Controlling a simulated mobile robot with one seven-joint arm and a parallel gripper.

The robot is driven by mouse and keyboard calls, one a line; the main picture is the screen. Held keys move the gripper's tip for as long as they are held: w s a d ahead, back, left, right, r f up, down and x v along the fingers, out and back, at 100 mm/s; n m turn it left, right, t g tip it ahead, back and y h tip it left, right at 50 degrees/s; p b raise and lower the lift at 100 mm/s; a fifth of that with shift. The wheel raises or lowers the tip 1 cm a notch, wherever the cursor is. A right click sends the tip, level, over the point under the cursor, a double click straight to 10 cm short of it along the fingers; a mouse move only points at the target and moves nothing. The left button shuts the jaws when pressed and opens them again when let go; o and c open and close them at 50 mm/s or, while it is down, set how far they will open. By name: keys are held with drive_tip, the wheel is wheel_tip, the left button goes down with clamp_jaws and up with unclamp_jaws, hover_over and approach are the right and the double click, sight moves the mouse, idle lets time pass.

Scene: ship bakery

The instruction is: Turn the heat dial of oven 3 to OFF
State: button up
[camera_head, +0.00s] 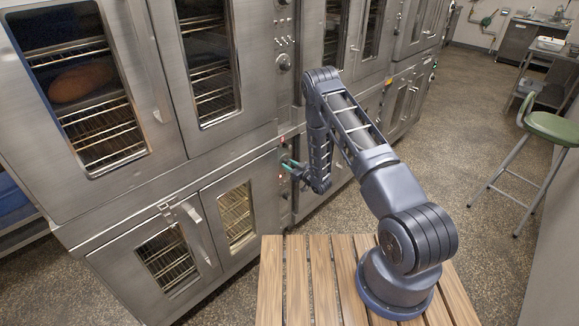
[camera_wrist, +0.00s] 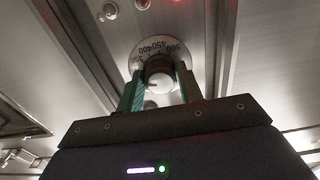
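The heat dial (camera_wrist: 158,80) is a round knob with a pale face on a round scale plate, in the middle of the wrist view. Numbers from about 350 to 500 show on the plate, upside down; an OFF mark is not visible. My gripper (camera_wrist: 160,76) has its two green fingers on either side of the knob, seemingly closed against it. In the head view my gripper (camera_head: 290,166) is at the narrow control panel right of the lower oven's doors. The arm hides part of that panel. I cannot read the oven's number.
Steel double ovens (camera_head: 155,100) stand in a row at left and centre. A door handle (camera_head: 190,230) sticks out on the lower oven. A slatted wooden surface (camera_head: 296,290) lies under my arm base. A green stool (camera_head: 552,126) stands right, with open floor between.

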drive_tip(key=shift+n, duration=0.4)
drive_tip(key=n, duration=0.9)
drive_tip(key=shift+n, duration=0.3)
drive_tip(key=n, duration=0.4)
drive_tip(key=shift+r, duration=0.1)
drive_tip(key=n, duration=0.5)
drive_tip(key=shift+n, duration=0.4)
drive_tip(key=o, duration=1)
drive_tip(key=shift+c, duration=0.2)
